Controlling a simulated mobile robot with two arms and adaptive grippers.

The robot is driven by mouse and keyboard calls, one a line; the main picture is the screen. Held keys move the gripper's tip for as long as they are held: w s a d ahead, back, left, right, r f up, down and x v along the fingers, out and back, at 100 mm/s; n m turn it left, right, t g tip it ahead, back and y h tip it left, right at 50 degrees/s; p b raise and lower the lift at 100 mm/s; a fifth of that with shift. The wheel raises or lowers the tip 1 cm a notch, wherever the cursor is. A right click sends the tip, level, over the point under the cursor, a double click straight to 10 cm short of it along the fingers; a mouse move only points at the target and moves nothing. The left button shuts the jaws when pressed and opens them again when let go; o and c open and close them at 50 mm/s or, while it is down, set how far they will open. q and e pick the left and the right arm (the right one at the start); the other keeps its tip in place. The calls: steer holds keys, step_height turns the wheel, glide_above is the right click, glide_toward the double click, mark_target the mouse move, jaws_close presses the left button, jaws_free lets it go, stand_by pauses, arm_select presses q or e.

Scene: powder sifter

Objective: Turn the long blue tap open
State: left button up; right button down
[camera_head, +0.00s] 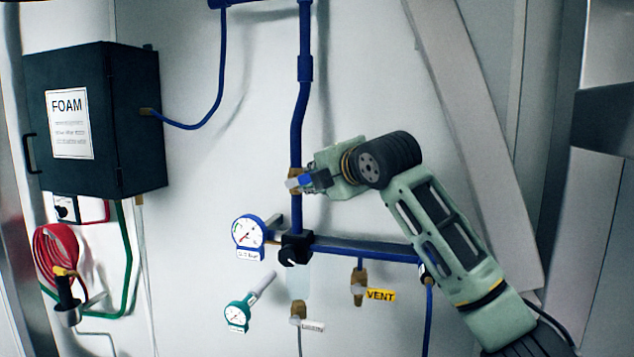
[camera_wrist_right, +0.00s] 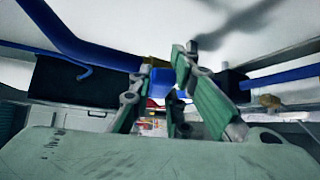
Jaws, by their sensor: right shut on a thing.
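The long blue tap (camera_head: 304,181) sits at a brass valve body (camera_head: 294,187) on the vertical blue pipe. Only a short blue part of its handle shows; the rest is covered by my fingers. My right gripper (camera_head: 317,180) comes in from the right and is shut on the blue handle. In the right wrist view, a blue piece (camera_wrist_right: 182,74) shows between the green and grey fingers of the right gripper (camera_wrist_right: 165,85). My left gripper is in neither view.
A pressure gauge (camera_head: 248,234) and a black knob (camera_head: 295,249) are below the gripper. A dark FOAM box (camera_head: 95,120) hangs at the left.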

steer(key=shift+w+a+r+n+g+h, duration=0.1)
steer(key=shift+a+r+n+g+h, duration=0.25)
steer(key=shift+r+n+g+h, duration=0.35)
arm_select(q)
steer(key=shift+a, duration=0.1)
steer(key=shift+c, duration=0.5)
